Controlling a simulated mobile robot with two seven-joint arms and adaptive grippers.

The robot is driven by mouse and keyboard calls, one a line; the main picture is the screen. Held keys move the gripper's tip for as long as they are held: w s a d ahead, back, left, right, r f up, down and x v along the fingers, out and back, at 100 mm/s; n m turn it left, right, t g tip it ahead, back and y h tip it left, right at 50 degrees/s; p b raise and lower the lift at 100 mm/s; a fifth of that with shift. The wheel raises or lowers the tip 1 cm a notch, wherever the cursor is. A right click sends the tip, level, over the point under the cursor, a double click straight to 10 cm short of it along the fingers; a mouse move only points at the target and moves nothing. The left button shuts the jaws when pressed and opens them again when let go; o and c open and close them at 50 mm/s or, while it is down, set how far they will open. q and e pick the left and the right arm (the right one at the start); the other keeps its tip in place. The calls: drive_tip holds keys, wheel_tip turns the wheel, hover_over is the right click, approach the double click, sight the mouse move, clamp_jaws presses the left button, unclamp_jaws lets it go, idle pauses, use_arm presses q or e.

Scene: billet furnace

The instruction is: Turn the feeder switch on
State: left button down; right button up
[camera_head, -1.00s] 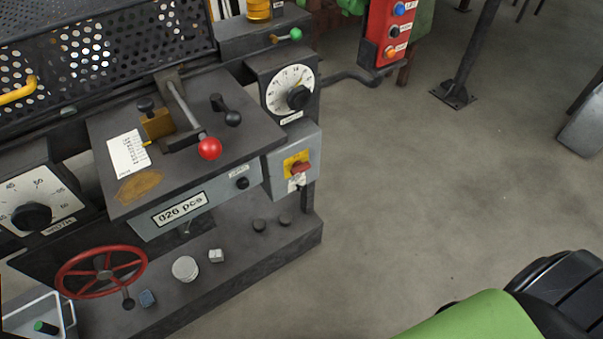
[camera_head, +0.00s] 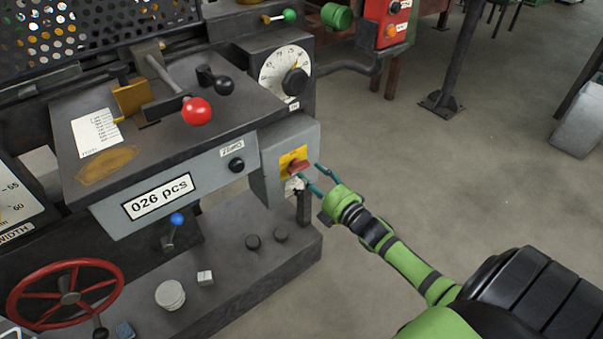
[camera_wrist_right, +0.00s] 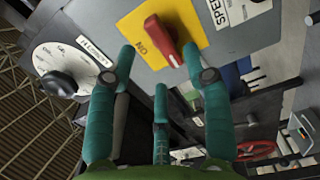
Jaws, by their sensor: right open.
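A red rotary switch knob (camera_head: 299,167) sits on a yellow plate (camera_head: 287,158) on the side of a small grey box (camera_head: 272,176). The knob (camera_wrist_right: 161,38) is large in the right wrist view, with "ON" printed beside it on the yellow plate (camera_wrist_right: 192,22) and a partly cut-off white label. My right gripper (camera_head: 312,177) is close in front of the knob, with its teal fingers open. In the right wrist view the open fingers (camera_wrist_right: 159,60) point at the switch, and their tips appear below and beside the knob, holding nothing. My left gripper is not in view.
A dial (camera_head: 287,75) with a black knob is above the switch box. A red-ball lever (camera_head: 196,111) and a black button (camera_head: 236,165) are to its left. A red handwheel (camera_head: 66,298) is at lower left.

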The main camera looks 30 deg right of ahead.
sight(301, 169)
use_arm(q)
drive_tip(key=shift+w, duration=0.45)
use_arm(e)
drive_tip(key=shift+w+a+f, duration=0.1)
drive_tip(key=shift+w+a, duration=0.05)
drive_tip(key=shift+w, duration=1.8)
clamp_jaws()
